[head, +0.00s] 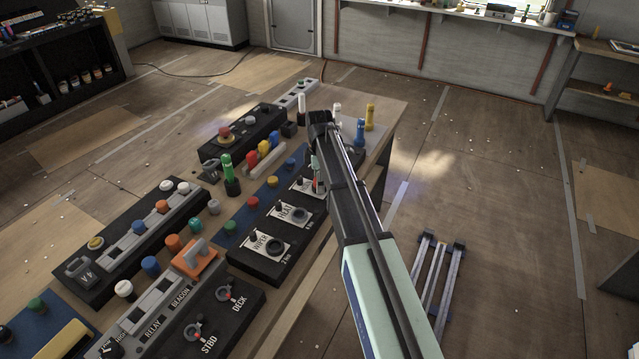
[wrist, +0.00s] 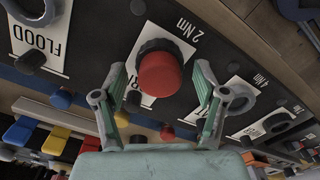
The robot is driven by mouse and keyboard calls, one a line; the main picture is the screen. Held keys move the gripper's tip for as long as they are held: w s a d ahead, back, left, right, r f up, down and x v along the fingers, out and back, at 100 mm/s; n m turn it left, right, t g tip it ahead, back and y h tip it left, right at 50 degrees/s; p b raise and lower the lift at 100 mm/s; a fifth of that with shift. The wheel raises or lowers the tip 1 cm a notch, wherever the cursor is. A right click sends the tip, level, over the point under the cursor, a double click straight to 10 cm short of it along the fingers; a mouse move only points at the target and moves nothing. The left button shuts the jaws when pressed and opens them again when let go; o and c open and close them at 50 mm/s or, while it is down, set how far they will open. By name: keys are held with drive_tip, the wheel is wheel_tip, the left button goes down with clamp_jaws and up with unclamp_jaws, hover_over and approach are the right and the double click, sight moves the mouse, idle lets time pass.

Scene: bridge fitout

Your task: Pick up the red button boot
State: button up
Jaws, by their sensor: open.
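A red button boot (wrist: 160,75), round and domed, sits in a dark ring on a white label plate of the black panel in the wrist view. My gripper (wrist: 159,68) is open, with one pale green finger on each side of the boot. Gaps show between the fingers and the boot, so it is not held. In the head view my arm reaches over the panel row. My gripper (head: 315,168) is partly hidden there by the arm, and a bit of red shows at its fingers.
Panels marked WIPER (head: 266,243) and FLOOD (wrist: 38,38) carry similar rings. Smaller red caps (wrist: 167,133) stand close by. An orange handled block (head: 196,258), a green post (head: 228,172) and blue and yellow posts (head: 370,117) crowd the bench. Open floor lies right of it.

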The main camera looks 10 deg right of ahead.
drive_tip(key=c, duration=1)
drive_tip(key=shift+c, duration=0.2)
drive_tip(key=shift+r, duration=0.1)
wheel_tip(320, 180, up, 24)
drive_tip(key=b, duration=0.1)
idle(0.5)
